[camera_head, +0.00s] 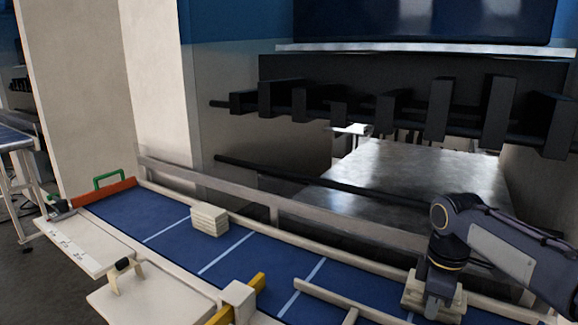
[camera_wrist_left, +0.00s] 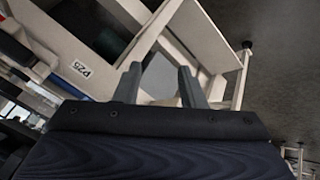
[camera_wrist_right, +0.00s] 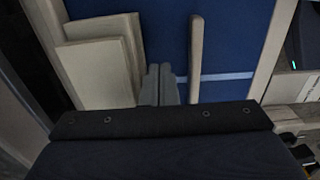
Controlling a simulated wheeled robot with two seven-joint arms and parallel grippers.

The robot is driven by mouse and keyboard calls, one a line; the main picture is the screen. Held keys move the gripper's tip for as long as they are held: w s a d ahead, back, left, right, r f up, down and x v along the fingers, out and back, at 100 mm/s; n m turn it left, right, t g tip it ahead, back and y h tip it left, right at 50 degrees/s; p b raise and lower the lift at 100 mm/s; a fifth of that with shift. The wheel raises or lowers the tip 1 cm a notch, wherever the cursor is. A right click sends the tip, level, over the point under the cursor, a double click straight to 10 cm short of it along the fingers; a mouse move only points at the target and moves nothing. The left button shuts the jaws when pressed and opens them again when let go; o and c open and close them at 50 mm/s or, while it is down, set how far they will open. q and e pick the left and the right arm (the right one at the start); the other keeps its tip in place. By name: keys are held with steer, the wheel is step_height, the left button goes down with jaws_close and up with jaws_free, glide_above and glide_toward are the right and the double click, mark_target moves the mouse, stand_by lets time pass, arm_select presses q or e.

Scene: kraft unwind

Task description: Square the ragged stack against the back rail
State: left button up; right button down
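The ragged stack of pale boards (camera_wrist_right: 100,70) lies on the blue table beside the cream back rail (camera_wrist_right: 47,45); its top board is offset from the one below. In the head view the stack (camera_head: 414,301) is partly hidden by my right gripper (camera_head: 436,308). In the right wrist view my right gripper (camera_wrist_right: 161,84) has its fingers together, with no board between them, right beside the stack's edge; I cannot tell whether they touch. My left gripper (camera_wrist_left: 161,85) is open and empty in its wrist view, away from the stack. It is outside the head view.
A neat pale stack (camera_head: 209,219) stands farther left by the rail. A wooden divider strip (camera_wrist_right: 195,55) lies to the right of my right fingers. A yellow-and-cream stop (camera_head: 238,298) is at the front edge. Dark press machinery (camera_head: 430,105) stands behind.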

steer(key=shift+w+d+p, duration=0.45)
steer(key=shift+w+p, duration=0.1)
steer(key=shift+w, duration=0.1)
steer(key=shift+w+d+p, duration=0.4)
steer(key=shift+w+p, duration=0.1)
steer(key=shift+w, duration=0.1)
stand_by(0.8)
steer(key=shift+w+p, duration=0.1)
steer(key=shift+p, duration=0.2)
stand_by(2.0)
steer(key=shift+s+a, duration=0.1)
steer(key=shift+s, duration=0.1)
steer(key=shift+s+a+b, duration=0.35)
steer(key=shift+s+a, duration=0.05)
steer(key=shift+s, duration=0.25)
step_height(320, 180, up, 9)
steer(key=p, duration=0.8)
steer(key=shift+p, duration=0.4)
